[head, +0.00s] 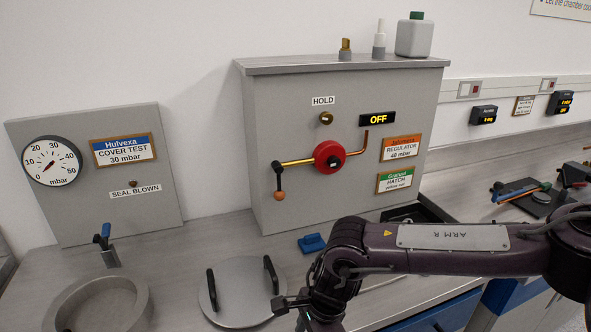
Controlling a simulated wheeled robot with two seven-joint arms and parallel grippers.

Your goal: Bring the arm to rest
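My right arm (440,245), marked ARM R, comes in from the right across the bench front. It bends down at the wrist (330,285) near the bottom edge, just right of the round lid. The fingers of my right gripper are not seen; they seem to be below the picture. My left arm and gripper are not in view.
A round lid (240,290) with two black handles lies beside my wrist. A blue block (312,243) lies before the cabinet. Tools (525,195) lie at far right.

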